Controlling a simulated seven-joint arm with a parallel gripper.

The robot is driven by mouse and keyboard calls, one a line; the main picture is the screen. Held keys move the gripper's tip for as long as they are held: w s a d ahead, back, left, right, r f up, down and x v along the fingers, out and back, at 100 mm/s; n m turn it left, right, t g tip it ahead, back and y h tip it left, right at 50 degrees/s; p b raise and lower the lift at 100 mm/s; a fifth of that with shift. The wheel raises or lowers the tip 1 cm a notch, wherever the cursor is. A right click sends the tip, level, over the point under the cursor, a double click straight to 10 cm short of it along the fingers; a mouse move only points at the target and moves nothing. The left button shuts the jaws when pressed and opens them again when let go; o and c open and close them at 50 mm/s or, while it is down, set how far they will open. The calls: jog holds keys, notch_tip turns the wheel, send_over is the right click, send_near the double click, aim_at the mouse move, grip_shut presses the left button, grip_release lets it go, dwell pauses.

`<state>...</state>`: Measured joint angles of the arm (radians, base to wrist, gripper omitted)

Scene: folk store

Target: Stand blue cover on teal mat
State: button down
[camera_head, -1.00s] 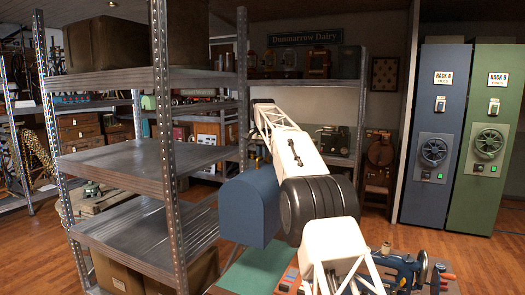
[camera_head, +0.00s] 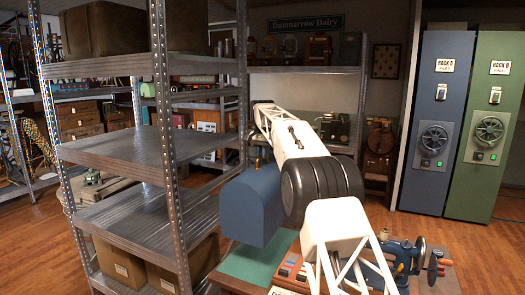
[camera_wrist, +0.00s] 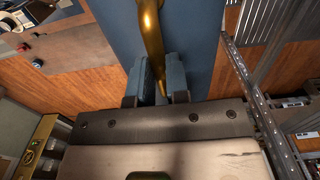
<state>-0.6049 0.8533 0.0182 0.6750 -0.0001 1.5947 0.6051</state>
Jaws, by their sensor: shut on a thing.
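The blue cover (camera_head: 250,208) is a box with a rounded top and a brass handle. In the head view it hangs upright, slightly tilted, over the teal mat (camera_head: 250,264). It hides part of the mat, and I cannot tell whether its lower edge touches it. In the wrist view my gripper (camera_wrist: 161,78) is shut on the brass handle (camera_wrist: 150,32), with the blue cover's top (camera_wrist: 190,45) beyond. In the head view my arm hides most of the gripper.
A metal shelf rack (camera_head: 170,150) stands close to the left of the cover. A board with red and grey blocks (camera_head: 287,272) is right of the mat, and a blue machine with a handwheel (camera_head: 405,258) stands further right. Rack cabinets (camera_head: 432,130) are at the back right.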

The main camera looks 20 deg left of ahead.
aim_at(262, 166)
notch_tip(262, 166, down, 16)
jog(key=shift+f, duration=0.2)
dwell(2.1)
dwell(0.3)
jog(key=c, duration=1.2)
grip_release()
jog(key=shift+o, duration=0.8)
jog(key=shift+f, duration=0.1)
jog(key=shift+r, duration=3.9)
jog(key=shift+d, duration=0.1)
